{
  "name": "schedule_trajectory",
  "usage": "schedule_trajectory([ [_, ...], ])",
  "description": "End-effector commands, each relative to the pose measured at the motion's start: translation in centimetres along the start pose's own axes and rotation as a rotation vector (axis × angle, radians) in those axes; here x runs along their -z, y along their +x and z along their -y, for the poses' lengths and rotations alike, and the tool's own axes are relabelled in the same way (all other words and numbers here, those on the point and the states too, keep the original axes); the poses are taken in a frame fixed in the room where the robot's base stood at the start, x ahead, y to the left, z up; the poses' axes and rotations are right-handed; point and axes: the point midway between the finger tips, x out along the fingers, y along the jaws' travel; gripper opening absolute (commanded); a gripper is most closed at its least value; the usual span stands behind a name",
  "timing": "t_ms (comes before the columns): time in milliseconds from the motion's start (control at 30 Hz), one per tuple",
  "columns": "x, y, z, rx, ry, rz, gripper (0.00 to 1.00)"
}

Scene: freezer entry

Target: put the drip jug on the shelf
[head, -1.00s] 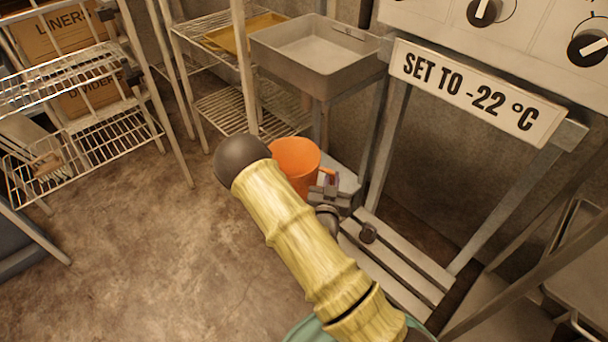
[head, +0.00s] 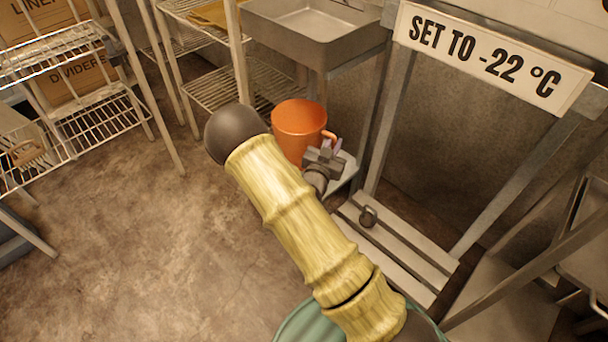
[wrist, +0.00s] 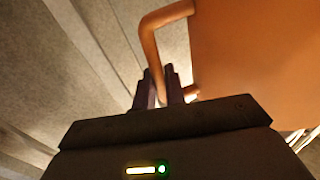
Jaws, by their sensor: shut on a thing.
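The drip jug is an orange, open-topped vessel (head: 298,128) with a side handle. In the head view it is in the middle, beyond my arm, below and in front of the grey basin. My gripper (head: 325,152) is at its right side by the handle. In the wrist view, my fingers (wrist: 165,90) are closed on the lower part of the jug's handle, with the orange body (wrist: 250,65) to the right. My arm hides the jug's lower left side. A wire shelf rack (head: 75,115) stands at the left, and another wire shelf (head: 225,85) stands behind the jug.
A grey basin (head: 310,45) on legs stands behind the jug. A slatted low platform (head: 390,250) and metal frame legs are at the right. Open floor (head: 170,240) lies at the left.

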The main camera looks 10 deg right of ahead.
Motion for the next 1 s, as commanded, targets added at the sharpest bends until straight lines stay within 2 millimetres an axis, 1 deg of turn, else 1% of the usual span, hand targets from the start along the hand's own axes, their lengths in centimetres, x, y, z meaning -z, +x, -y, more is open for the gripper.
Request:
schedule_trajectory([
  [33, -1.5, 0.9, 0.2, -0.042, 0.009, -0.01, 0.0],
  [100, -2.0, 1.8, 0.3, -0.1, 0.009, -0.014, 0.0],
  [233, -2.4, 2.9, 0.7, -0.168, 0.008, -0.019, 0.0],
  [400, -2.3, 3.3, 1.0, -0.194, 0.004, -0.02, 0.0],
  [667, -2.3, 3.2, 1.0, -0.194, 0.003, -0.019, 0.0],
  [767, -3.3, 3.2, 0.9, -0.193, 0.001, -0.019, 0.0],
  [900, -5.9, 3.2, 0.7, -0.193, 0.001, -0.019, 0.0],
  [1000, -7.1, 3.2, 0.5, -0.194, 0.002, -0.02, 0.0],
])
